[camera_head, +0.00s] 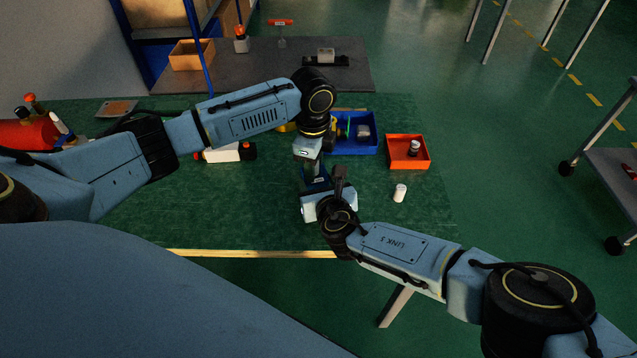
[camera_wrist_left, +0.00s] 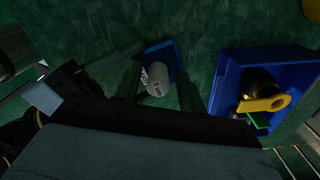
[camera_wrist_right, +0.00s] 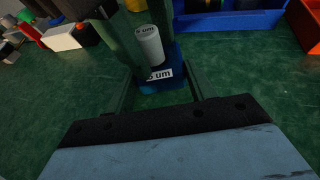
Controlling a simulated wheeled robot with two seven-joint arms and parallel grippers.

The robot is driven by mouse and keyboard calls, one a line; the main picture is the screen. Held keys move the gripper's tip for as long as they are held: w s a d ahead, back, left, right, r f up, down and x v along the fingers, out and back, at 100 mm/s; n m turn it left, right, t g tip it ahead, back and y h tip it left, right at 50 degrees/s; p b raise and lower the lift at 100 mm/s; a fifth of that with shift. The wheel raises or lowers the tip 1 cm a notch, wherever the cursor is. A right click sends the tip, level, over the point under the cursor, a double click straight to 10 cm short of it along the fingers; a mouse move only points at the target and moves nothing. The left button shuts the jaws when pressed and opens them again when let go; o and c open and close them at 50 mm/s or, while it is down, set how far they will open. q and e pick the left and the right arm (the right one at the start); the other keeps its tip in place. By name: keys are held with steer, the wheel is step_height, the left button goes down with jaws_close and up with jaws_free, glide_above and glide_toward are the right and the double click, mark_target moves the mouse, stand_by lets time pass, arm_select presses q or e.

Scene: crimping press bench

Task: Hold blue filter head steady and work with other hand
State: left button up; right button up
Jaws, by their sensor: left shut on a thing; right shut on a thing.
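The blue filter head (camera_wrist_right: 160,84) with a "5 um" label sits between the fingers of my right gripper (camera_head: 322,186), which is shut on it above the bench. It also shows in the left wrist view (camera_wrist_left: 172,55). A white filter cartridge (camera_wrist_right: 149,45) with "um" lettering is between the fingers of my left gripper (camera_head: 311,168), which is shut on it from above. The left wrist view also shows the cartridge (camera_wrist_left: 156,78). The cartridge's lower end is at the blue head; I cannot tell whether it is seated. In the head view both grippers largely hide the two parts.
A blue bin (camera_wrist_left: 222,85) with yellow and green parts stands behind the grippers. Right of it is a red-orange tray (camera_head: 423,165) holding a dark-and-white part. A second white cylinder (camera_head: 400,192) stands on the green bench (camera_head: 240,215). A white-and-black item (camera_head: 222,154) lies left.

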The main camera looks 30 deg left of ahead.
arm_select(q)
steer(key=o, duration=1.4)
steer(key=shift+s+f, duration=0.1)
steer(key=shift+f, duration=0.05)
arm_select(e)
steer(key=shift+w+r, duration=0.1)
steer(key=shift+r, duration=0.05)
arm_select(q)
steer(key=o, duration=0.5)
arm_select(e)
steer(key=shift+w, duration=0.15)
steer(key=shift+w+d, duration=0.1)
steer(key=shift+d, duration=0.05)
arm_select(q)
steer(key=shift+a, duration=0.1)
steer(key=shift+r, duration=0.3)
arm_select(e)
steer(key=shift+d, duration=0.1)
arm_select(q)
step_height(320, 180, up, 12)
steer(key=shift+f, duration=0.15)
arm_select(e)
steer(key=shift+s+a, duration=0.3)
